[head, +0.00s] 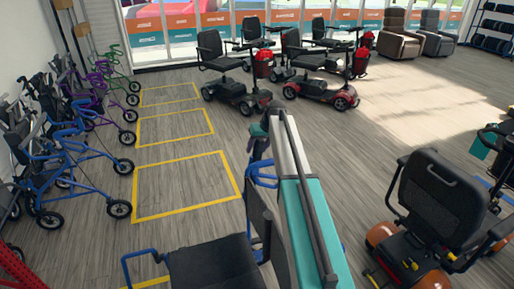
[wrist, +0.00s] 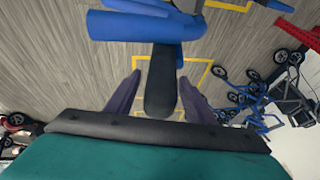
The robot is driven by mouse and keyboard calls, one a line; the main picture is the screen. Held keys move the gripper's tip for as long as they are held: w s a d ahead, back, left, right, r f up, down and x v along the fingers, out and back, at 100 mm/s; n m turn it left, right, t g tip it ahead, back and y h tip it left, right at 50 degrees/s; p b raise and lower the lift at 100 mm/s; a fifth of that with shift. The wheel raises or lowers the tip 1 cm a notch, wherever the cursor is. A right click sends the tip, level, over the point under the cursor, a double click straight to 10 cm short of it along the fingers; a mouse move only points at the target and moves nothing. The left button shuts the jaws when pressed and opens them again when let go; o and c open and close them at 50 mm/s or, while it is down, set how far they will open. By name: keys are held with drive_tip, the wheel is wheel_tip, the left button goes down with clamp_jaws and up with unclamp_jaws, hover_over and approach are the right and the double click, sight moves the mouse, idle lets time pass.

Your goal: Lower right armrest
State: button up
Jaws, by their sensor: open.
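A blue-framed chair with a black seat (head: 212,264) and dark backrest (head: 266,222) stands at the bottom middle of the head view. The far blue armrest (head: 262,172) appears raised beside the backrest, partly hidden by my arm. My gripper (head: 260,137) is at this raised armrest. In the wrist view, the black armrest pad (wrist: 160,92) lies between the two dark fingers of my open gripper (wrist: 160,76), with gaps visible on both sides. The pad joins the blue frame (wrist: 150,27).
Walkers (head: 75,150) line the left wall beside empty yellow floor boxes (head: 187,187). Scooters (head: 235,80) stand at the back. A black-seated scooter (head: 440,205) with orange parts is at right. The floor between is clear.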

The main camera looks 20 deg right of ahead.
drive_tip(key=shift+w+f, duration=0.1)
drive_tip(key=shift+f, duration=0.15)
clamp_jaws()
drive_tip(key=shift+a, duration=0.2)
